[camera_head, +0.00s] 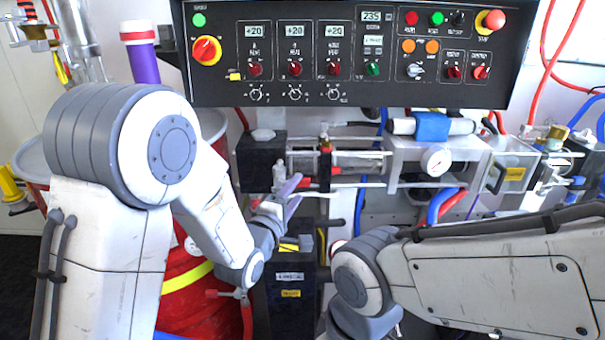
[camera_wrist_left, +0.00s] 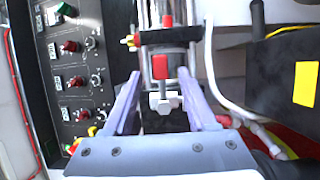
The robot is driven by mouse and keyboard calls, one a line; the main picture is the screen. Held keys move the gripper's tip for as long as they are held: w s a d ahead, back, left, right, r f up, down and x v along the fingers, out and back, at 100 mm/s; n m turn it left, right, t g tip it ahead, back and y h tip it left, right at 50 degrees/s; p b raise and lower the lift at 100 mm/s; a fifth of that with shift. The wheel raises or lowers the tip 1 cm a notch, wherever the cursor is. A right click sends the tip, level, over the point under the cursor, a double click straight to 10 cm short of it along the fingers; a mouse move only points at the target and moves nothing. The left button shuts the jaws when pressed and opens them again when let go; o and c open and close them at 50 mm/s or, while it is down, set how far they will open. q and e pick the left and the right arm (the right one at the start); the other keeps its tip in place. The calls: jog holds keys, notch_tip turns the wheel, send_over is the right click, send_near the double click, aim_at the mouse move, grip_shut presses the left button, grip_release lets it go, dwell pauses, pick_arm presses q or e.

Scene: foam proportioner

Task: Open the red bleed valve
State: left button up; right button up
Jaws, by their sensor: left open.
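My left gripper (camera_head: 294,192) reaches in from the left to the pump assembly below the control panel. In the left wrist view its two fingers are open (camera_wrist_left: 160,76), one on each side of a small red valve handle (camera_wrist_left: 160,67) above a pale metal fitting (camera_wrist_left: 163,102). I cannot tell whether either finger touches them. A red part also shows beside the fingertips in the head view (camera_head: 306,183), mostly covered by the gripper. My right arm (camera_head: 470,275) comes in from the lower right; its gripper is out of view.
The black control panel (camera_head: 350,90) with knobs and buttons spans the top. A red drum (camera_head: 187,290) stands lower left. Red and blue hoses run at the right.

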aim_at(301, 185)
pick_arm(q)
jog(key=shift+x, duration=2.4)
grip_shut()
jog(key=shift+f, duration=0.1)
